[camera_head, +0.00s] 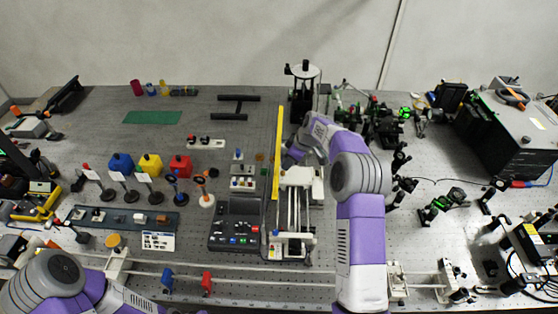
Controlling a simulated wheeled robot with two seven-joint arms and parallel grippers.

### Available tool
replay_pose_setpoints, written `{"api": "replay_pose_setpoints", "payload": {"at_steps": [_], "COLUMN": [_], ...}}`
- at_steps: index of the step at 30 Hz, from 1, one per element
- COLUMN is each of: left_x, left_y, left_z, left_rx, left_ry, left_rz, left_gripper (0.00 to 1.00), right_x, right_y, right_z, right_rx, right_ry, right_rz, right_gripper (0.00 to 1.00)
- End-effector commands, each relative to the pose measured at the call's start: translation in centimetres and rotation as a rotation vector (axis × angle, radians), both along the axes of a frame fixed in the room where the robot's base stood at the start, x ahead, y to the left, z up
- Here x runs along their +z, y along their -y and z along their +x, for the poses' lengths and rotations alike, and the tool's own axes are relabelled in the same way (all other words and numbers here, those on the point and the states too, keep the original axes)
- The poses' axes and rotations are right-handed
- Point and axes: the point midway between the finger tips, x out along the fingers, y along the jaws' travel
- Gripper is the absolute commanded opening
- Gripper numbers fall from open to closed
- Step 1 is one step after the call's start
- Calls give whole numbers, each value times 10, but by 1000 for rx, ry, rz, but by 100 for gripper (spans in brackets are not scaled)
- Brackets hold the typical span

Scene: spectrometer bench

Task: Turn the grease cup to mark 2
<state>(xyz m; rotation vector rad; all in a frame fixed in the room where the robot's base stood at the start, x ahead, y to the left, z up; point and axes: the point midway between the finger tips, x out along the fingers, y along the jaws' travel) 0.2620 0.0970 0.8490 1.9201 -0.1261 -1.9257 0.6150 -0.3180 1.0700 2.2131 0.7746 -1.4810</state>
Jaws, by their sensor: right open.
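My right arm reaches in from the bottom and bends over a long rail stage (294,212) near the middle of the bench. My right gripper (290,158) is open beside the yellow strip, at the far end of this stage. Its fingertips are small and partly hidden by my wrist. I cannot single out the grease cup or its marks; they are too small or hidden behind my arm. My left arm shows at the lower left, but its gripper is out of view.
A long yellow strip (278,150) stands left of the stage. A black control box (237,222) with coloured buttons lies left of it. A tall black stand (303,90) rises behind my right wrist. Optics crowd the right; a green mat (152,117) has free bench around it.

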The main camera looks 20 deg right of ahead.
Motion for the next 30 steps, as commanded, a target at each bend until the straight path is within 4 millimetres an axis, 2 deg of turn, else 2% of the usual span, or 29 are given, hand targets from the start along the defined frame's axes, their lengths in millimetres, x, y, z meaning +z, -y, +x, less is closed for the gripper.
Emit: {"api": "replay_pose_setpoints", "payload": {"at_steps": [6,12,23,30], "left_x": [4,6,6,6], "left_y": [0,0,0,0], "left_z": [0,0,0,0], "left_rx": [0,0,0,0], "left_ry": [0,0,1,1], "left_rz": [0,0,0,0], "left_gripper": [43,43,43,43], "right_x": [-33,-55,-61,-61], "right_y": [-9,-14,-16,-16], "right_z": [10,17,19,19], "right_rx": [2,0,0,0], "right_ry": [-4,-2,-1,-1], "right_rz": [1,-1,-1,-1], "right_gripper": [44,44,44,9]}}
